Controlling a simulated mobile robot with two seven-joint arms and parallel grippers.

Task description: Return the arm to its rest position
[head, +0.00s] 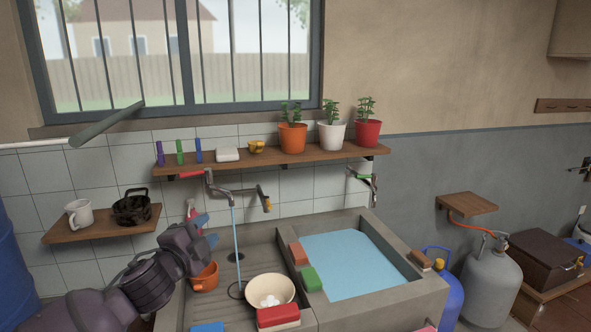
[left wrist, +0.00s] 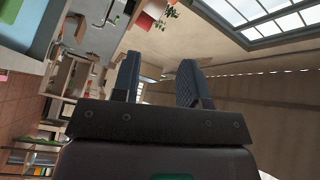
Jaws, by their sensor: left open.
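My left arm comes in from the lower left in the head view, with its left gripper (head: 207,232) above the left side of the sink counter. The blue-grey fingers are near the orange pot (head: 204,276), which stands on the counter; I cannot tell from this view whether they touch it. In the left wrist view the two fingers of the left gripper (left wrist: 159,82) are apart with nothing between them. The room appears turned on its side there. My right gripper is not in view.
A running tap (head: 217,189) stands behind the drainboard, with a cream bowl (head: 270,290) in front. The water basin (head: 350,268) lies right.

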